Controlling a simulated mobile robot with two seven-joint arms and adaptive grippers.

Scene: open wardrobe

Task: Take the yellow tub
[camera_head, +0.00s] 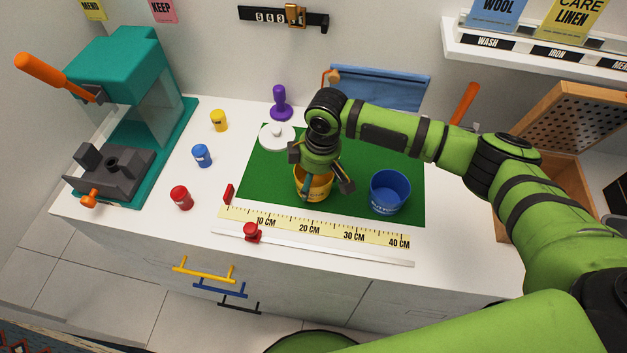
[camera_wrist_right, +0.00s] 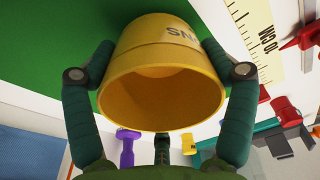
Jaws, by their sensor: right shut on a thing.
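The yellow tub (camera_head: 318,192) is at the middle of the green mat, just behind the ruler strip. My right gripper (camera_head: 320,174) comes down over it from above and partly hides it. In the right wrist view the tub (camera_wrist_right: 150,42) has its open mouth towards the camera and some dark lettering on its side. The right gripper's fingers (camera_wrist_right: 160,72) lie against its two opposite sides, shut on it. I cannot tell whether the tub still touches the mat. My left gripper is not in view.
A blue tub (camera_head: 390,192) stands right of the yellow one on the green mat (camera_head: 265,180). A white lid (camera_head: 277,136) and purple stamp (camera_head: 281,104) are behind left. A ruler strip (camera_head: 315,229) lies in front. A teal press (camera_head: 125,75) stands at left.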

